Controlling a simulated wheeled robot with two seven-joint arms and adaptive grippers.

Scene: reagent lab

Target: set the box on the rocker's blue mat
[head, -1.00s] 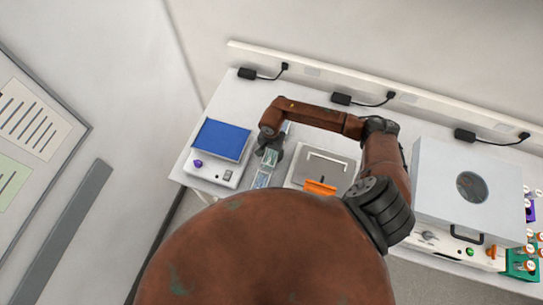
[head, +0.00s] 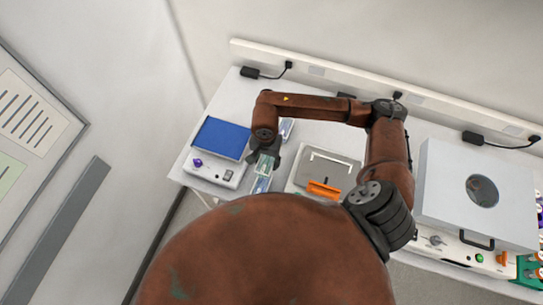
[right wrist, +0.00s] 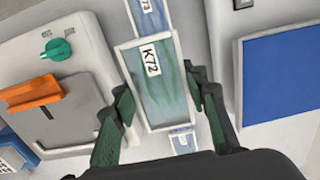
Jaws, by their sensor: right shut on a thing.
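My right gripper (head: 264,158) is shut on a clear box with a greenish inside and a K72 label (right wrist: 158,82). In the right wrist view its fingers stand on both sides of this box, which looks nearer than the boxes behind it. The rocker's blue mat (head: 221,138) lies empty on top of the white rocker, left of the gripper in the head view. In the right wrist view the mat (right wrist: 282,78) is to the right of the held box, clearly apart from it. My left gripper is not in view.
Another labelled box (right wrist: 155,14) lies beyond the held one, and a further box (right wrist: 183,141) shows on the near side. A white device with an orange handle (head: 323,189) stands right of the gripper. A large grey-lidded unit (head: 475,190) stands farther right.

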